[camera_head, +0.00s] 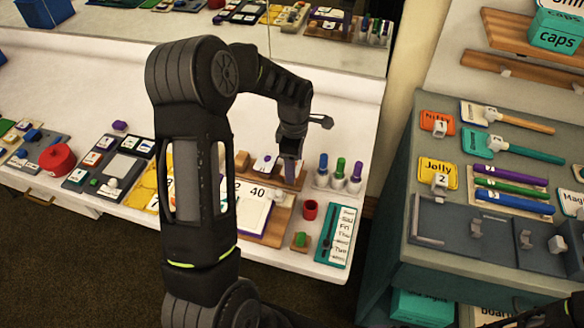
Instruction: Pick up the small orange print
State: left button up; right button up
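An orange card (437,123) marked with a "1" lies at the back left of the grey-green cabinet top, partly covered by a small pale clip or block. It is the clearest small orange piece, but I cannot tell for sure that it is the print. My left gripper (290,170) points down over the white counter, left of the bottles and well left of the orange card. A purplish piece shows at its tips; I cannot tell whether it is held or whether the fingers are open. Only a dark part of my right arm shows at the bottom right corner.
Bottles with blue, green and purple caps (339,172), a red cup (310,210) and a teal weekday board (341,236) stand near my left gripper. A yellow "Jelly" card (438,174) and a tray of coloured sticks (512,190) lie on the cabinet. A gap separates counter and cabinet.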

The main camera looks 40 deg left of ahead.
pick_arm(q)
jog(key=c, duration=0.3)
jog(key=shift+r+p, duration=0.45)
jog(key=shift+p, duration=0.1)
notch_tip(320, 180, up, 10)
jog(key=b, duration=0.2)
jog(key=shift+f, duration=0.2)
jog(key=shift+f, duration=0.1)
